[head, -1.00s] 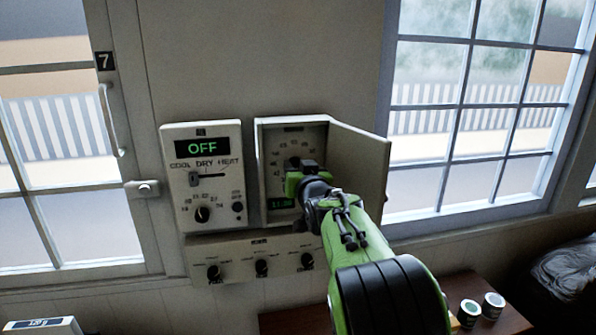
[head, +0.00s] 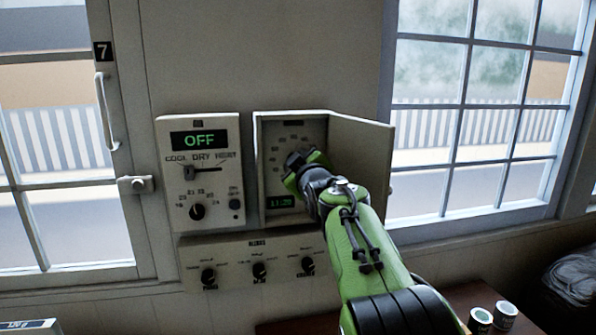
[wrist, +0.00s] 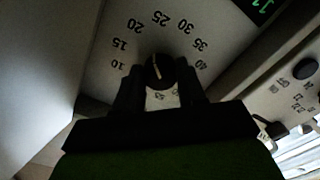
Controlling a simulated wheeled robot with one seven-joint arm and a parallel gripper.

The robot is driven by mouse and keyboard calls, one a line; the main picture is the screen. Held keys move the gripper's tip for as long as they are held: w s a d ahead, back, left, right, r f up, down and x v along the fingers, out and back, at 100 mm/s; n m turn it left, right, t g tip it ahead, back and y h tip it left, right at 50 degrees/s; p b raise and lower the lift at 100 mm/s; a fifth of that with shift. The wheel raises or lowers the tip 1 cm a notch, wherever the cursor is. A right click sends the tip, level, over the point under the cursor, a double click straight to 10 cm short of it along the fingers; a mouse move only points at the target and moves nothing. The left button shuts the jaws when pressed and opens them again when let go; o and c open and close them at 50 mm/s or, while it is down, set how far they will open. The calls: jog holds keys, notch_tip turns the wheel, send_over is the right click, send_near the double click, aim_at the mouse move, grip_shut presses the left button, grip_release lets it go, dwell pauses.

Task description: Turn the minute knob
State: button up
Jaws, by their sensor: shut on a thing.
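The minute knob (wrist: 158,71) is a round black knob with a pale pointer line, seen in the wrist view on a light dial plate with numbers around it. In the head view it is hidden behind my gripper (head: 300,165). My gripper also shows in the wrist view (wrist: 160,85), with its two dark fingers on either side of the knob, shut on it. The knob sits inside an open wall box (head: 265,150) whose display (head: 281,201) reads about 11:29 in green.
The box's door (head: 365,165) stands open on the right of my gripper. Left of the box is a panel (head: 222,190) reading OFF, with a slider and a knob. Below is a panel (head: 240,250) with three knobs. Windows lie on both sides.

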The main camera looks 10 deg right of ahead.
jog(key=shift+n+b, duration=0.3)
jog(key=shift+n, duration=0.5)
jog(key=o, duration=1.1)
jog(key=shift+c, duration=0.2)
jog(key=s+b, duration=0.5)
jog(key=s, duration=1)
jog(key=shift+s+r, duration=0.15)
jog(key=shift+s, duration=0.2)
jog(key=shift+d, duration=0.1)
